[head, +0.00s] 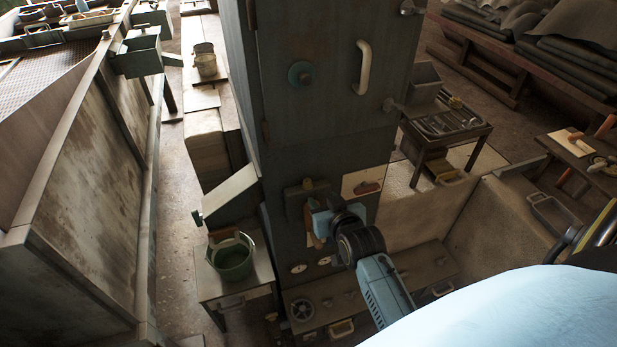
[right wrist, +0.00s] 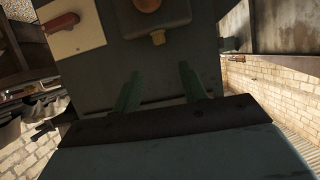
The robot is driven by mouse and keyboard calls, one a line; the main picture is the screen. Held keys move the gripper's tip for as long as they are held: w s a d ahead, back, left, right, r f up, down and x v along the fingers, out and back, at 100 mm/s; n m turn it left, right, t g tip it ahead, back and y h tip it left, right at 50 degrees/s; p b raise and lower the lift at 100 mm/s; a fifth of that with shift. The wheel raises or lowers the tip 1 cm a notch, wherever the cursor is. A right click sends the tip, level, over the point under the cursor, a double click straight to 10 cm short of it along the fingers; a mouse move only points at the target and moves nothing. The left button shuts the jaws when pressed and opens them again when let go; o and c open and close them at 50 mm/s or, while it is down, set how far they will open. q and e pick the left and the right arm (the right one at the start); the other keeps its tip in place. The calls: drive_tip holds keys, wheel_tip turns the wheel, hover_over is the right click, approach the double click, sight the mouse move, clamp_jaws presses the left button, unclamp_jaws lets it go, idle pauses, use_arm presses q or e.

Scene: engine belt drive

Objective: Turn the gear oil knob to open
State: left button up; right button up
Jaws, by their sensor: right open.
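A dark cabinet (head: 330,110) stands in the middle of the head view. A light plate with a red handle (head: 367,187) is to the right, and at the wrist view's upper left (right wrist: 62,22). I cannot tell which is the gear oil knob. My right gripper (head: 322,214) is just below the box in the head view. Its fingers (right wrist: 159,72) are apart and empty.
A teal round knob (head: 300,73) and a pale bar handle (head: 363,67) are higher on the cabinet. A green bucket (head: 233,260) sits on a small table at lower left. A tool cart (head: 445,125) stands right. The aisle floor at left looks clear.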

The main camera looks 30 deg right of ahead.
sight(308, 182)
drive_tip(key=b+x, duration=0.1)
drive_tip(key=x, duration=1.1)
drive_tip(key=shift+w+d+f, duration=0.1)
drive_tip(key=shift+w, duration=0.05)
clamp_jaws()
